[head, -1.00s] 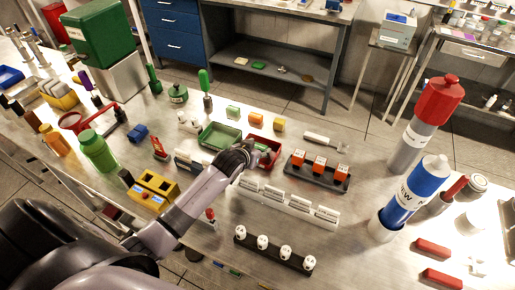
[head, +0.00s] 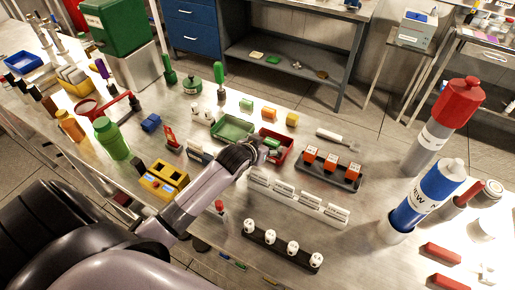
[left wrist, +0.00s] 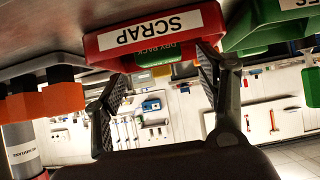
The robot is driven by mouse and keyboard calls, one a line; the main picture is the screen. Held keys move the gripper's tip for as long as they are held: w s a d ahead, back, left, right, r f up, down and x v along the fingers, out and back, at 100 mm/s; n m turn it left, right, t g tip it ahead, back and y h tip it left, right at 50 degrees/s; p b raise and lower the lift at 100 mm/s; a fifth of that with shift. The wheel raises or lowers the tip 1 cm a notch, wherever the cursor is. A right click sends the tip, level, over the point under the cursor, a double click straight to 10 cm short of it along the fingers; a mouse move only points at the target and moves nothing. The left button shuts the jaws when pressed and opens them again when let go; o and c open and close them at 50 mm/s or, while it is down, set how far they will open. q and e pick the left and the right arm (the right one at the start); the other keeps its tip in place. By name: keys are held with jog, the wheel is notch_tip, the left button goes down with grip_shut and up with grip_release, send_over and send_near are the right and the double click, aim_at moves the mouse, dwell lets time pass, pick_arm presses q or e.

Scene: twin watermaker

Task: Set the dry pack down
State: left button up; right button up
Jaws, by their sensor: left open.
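The green dry pack (head: 272,143) lies at the red scrap tray (head: 287,156). In the left wrist view the dry pack (left wrist: 160,54), its label reading "DRY PACK", shows just under the rim of the tray (left wrist: 150,33) marked "SCRAP". My left gripper (head: 262,150) is at the near left side of the red tray. In the left wrist view the gripper (left wrist: 160,75) has its fingers wide apart, one to each side of the pack, with a gap beside it. I cannot tell whether the pack rests fully on the tray floor. My right gripper is not in view.
A green tray (head: 232,127) stands just left of the red one. A dark rack with orange-topped items (head: 330,178) is to the right. White labelled holders (head: 297,198) lie in front. Small green, orange and yellow blocks (head: 271,117) stand behind.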

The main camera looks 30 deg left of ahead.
pick_arm(q)
jog(key=v, duration=0.8)
jog(key=shift+s+r+b, duration=0.2)
jog(key=shift+s+b, duration=0.05)
jog(key=shift+b, duration=0.05)
